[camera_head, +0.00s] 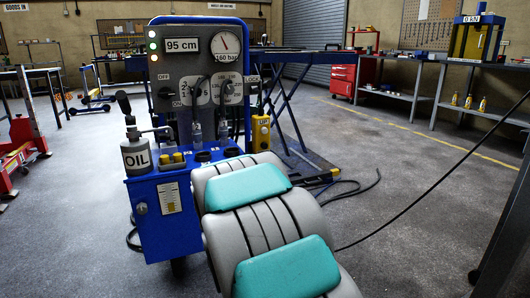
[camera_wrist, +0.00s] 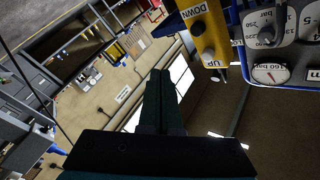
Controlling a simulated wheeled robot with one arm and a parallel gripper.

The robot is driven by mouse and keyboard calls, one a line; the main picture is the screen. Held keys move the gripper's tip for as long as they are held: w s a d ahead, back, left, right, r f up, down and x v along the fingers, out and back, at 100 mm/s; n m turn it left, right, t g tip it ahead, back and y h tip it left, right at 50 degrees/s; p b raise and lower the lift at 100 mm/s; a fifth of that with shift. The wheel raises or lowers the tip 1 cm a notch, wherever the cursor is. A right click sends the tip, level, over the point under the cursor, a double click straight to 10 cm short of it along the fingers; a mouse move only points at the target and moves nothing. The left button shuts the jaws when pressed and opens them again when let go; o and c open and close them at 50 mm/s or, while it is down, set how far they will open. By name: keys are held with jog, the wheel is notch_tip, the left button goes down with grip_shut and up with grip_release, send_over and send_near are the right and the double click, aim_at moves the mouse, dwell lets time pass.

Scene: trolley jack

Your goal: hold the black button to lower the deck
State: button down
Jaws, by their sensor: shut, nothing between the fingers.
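A yellow pendant (camera_wrist: 205,12) marked UP and DOWN is at the top of the wrist view, turned over in the picture. A dark round button (camera_wrist: 197,28) sits beside DOWN, and a second button (camera_wrist: 208,53) sits near UP. My gripper (camera_wrist: 160,73) is shut and empty, its dark fingers below and left of the pendant in the picture, with a visible gap to the buttons. In the head view the pendant (camera_head: 261,133) hangs at the right of the blue console (camera_head: 160,220). My gripper does not show there. The raised blue lift (camera_head: 290,105) stands behind; its deck is partly hidden.
The console display (camera_head: 182,45) reads 95 cm, and the gauge (camera_head: 226,45) is marked 160 bar. Black cables (camera_head: 350,190) lie on the floor at right. Open floor (camera_head: 400,180) extends right, towards workbenches and a red cabinet (camera_head: 343,81).

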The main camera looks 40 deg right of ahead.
aim_at(265, 146)
jog(key=shift+s+d+r+g+h, duration=0.15)
jog(key=shift+s+d+g+h, duration=0.15)
jog(key=shift+d, duration=0.1)
jog(key=shift+w, duration=0.15)
jog(key=w+d+p, duration=0.2)
jog(key=w+p, duration=0.1)
jog(key=w, duration=0.5)
jog(key=shift+w+p, duration=0.15)
jog(key=shift+p, duration=0.2)
jog(key=shift+w, duration=0.1)
dwell(1.7)
jog(key=shift+w+d, duration=0.15)
jog(key=shift+w, duration=0.15)
